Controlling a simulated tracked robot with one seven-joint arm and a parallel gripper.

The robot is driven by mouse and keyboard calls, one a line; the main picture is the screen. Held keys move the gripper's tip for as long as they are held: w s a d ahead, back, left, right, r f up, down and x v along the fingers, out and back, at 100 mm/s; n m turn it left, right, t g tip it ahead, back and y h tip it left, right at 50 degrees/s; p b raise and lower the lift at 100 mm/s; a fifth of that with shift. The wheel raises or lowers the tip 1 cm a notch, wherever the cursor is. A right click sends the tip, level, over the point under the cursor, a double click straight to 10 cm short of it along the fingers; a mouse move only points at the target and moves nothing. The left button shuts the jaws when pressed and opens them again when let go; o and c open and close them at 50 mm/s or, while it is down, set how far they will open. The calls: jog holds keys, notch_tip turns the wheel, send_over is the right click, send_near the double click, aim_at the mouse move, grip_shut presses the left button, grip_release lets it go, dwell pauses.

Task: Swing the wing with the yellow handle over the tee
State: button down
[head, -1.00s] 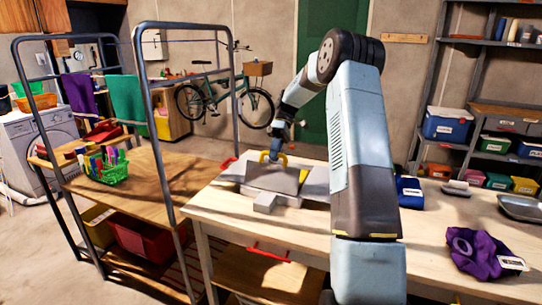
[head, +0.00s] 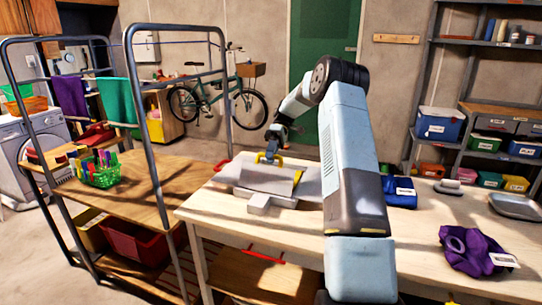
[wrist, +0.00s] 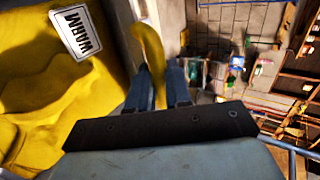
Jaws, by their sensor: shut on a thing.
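The grey folding board (head: 313,190) lies on the pale wooden table. Its wing with the yellow handle (head: 268,179) stands tilted up off the board, its face toward me. My gripper (head: 269,156) is at the wing's top edge, shut on the yellow handle (head: 263,158). In the wrist view the yellow handle (wrist: 150,50) sits between my blue fingers (wrist: 158,88). A small strip of the yellow tee (head: 297,179) shows beside the wing; the wing hides the rest. The wrist view shows the tee (wrist: 45,100) close at left, with a white WARM label.
A blue folded item (head: 400,194), a grey tray (head: 516,206) and a purple cloth (head: 470,250) lie on the table to the right. A metal-framed rack with a green basket (head: 102,176) stands at left. The table's front is mostly clear.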

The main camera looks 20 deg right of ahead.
jog(key=c, duration=1.3)
grip_release()
jog(key=shift+a+f, duration=0.25)
jog(key=shift+f, duration=0.1)
jog(key=shift+c, duration=0.2)
jog(key=shift+r, duration=0.15)
jog(key=shift+d, duration=0.1)
jog(key=shift+r, duration=0.3)
notch_tip(320, 180, up, 2)
jog(key=shift+w+r, duration=0.1)
notch_tip(320, 180, up, 6)
send_over(273, 173)
jog(key=s+a+r, duration=0.1)
jog(key=s+r, duration=0.3)
jog(key=s, duration=0.5)
jog(key=shift+a, duration=0.15)
jog(key=shift+s, duration=0.1)
